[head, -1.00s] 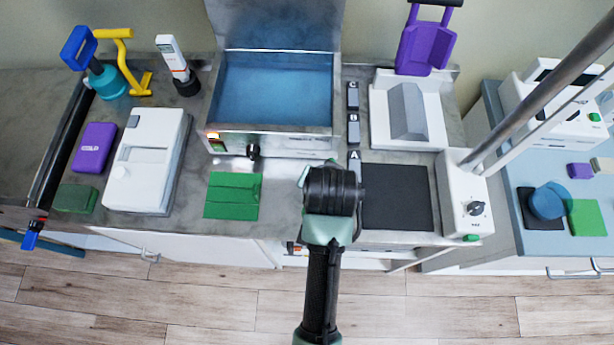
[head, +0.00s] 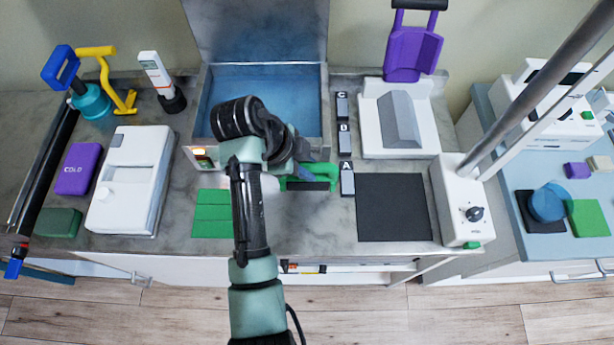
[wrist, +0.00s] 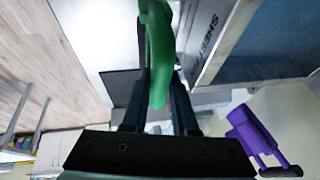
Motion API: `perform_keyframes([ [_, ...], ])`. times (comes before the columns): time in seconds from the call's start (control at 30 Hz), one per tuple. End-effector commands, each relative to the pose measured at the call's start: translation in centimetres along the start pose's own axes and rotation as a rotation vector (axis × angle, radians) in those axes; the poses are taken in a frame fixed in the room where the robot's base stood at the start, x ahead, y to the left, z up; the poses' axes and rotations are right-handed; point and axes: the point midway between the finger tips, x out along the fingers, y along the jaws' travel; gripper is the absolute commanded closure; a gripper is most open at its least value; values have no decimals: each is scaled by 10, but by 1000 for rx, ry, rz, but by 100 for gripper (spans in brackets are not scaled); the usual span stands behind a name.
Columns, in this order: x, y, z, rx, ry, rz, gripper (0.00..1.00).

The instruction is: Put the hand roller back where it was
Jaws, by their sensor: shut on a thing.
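My gripper (head: 300,172) is over the counter just in front of the blue-lined metal basin, partly hidden by my arm. It is shut on a green-handled thing (head: 325,176), which I take to be the hand roller; a dark bar shows at its near side. In the wrist view the green handle (wrist: 158,55) stands between the two dark fingers of my gripper (wrist: 160,88). Its lower end and any contact with the counter cannot be made out.
The metal basin (head: 205,125) stands behind. Tags A (head: 347,180), B and C run in a column to its right. A black mat (head: 392,208), white wedge unit (head: 445,148) and dial box (head: 450,205) lie right. A green cloth (head: 212,215) and white case (head: 130,185) lie left.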

Motion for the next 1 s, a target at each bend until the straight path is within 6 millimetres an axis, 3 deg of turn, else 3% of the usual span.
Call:
perform_keyframes([
  [0.4, 41, 8, 17, -1, -2, -3, 100],
  [0.77, 46, 9, 19, -1, -2, -3, 100],
  [0.8, 45, 9, 19, -1, -2, -3, 68],
  [0.93, 45, 10, 19, -1, -2, -2, 45],
  [1.0, 45, 10, 19, -1, -2, -2, 43],
])
